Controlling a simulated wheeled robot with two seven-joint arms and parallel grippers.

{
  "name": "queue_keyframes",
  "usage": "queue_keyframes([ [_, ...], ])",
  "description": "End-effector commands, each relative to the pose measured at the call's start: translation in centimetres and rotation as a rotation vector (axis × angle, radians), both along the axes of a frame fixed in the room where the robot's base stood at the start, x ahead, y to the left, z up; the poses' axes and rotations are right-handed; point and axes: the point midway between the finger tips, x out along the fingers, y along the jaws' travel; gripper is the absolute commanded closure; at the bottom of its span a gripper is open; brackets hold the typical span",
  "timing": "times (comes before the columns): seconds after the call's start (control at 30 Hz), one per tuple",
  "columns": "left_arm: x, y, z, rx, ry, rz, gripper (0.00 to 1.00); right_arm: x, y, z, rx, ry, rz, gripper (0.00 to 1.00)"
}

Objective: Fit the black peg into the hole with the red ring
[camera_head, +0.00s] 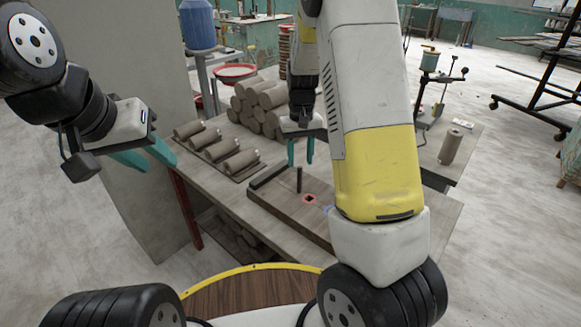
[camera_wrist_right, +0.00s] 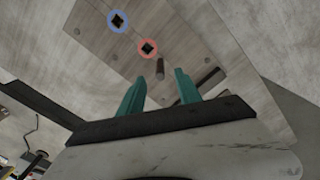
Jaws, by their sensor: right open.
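The black peg (camera_head: 299,180) stands upright on the wooden board (camera_head: 280,207). In the right wrist view the peg (camera_wrist_right: 160,68) is just beyond my right fingertips, in line with the gap between them. The hole with the red ring (camera_head: 310,198) is in the board just right of the peg; it also shows in the right wrist view (camera_wrist_right: 147,48). My right gripper (camera_head: 300,155) is open and empty above the peg, with teal fingers (camera_wrist_right: 160,88). My left gripper (camera_head: 150,158) is open and empty, off the table's left side.
A blue-ringed hole (camera_wrist_right: 117,21) lies beyond the red one; my right arm partly hides it in the head view. A dark bar (camera_head: 268,175) lies along the board's back edge. Clay cylinders (camera_head: 240,160) lie on the table behind, with a stacked pile (camera_head: 262,100) farther back.

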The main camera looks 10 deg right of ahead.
Motion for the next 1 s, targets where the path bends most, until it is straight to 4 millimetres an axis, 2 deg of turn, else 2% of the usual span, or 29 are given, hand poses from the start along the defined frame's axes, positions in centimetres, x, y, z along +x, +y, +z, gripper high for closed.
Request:
queue_keyframes([
  [0.4, 0.0, 0.0, 0.0, 0.0, 0.0, 0.0, 0.64, 0.3, -0.1, -5.6, 0.0, 0.003, 0.0, 0.59],
  [0.53, 0.0, 0.0, 0.0, 0.0, 0.0, 0.0, 0.64, 0.4, -0.1, -6.4, 0.001, 0.001, -0.001, 0.59],
  [0.73, 0.0, 0.0, 0.0, 0.0, 0.0, 0.0, 0.64, 0.4, 0.0, -6.4, 0.001, 0.0, -0.001, 0.59],
  [0.77, 0.0, 0.0, 0.0, 0.0, 0.0, 0.0, 0.64, 0.4, 0.0, -6.4, 0.001, 0.0, -0.001, 0.63],
  [0.93, 0.0, 0.0, 0.0, 0.0, 0.0, 0.0, 0.64, 0.4, -0.1, -6.4, 0.001, 0.0, -0.001, 0.97],
  [1.0, 0.0, 0.0, 0.0, 0.0, 0.0, 0.0, 0.64, 0.4, -0.1, -6.4, 0.001, 0.0, -0.001, 1.0],
])
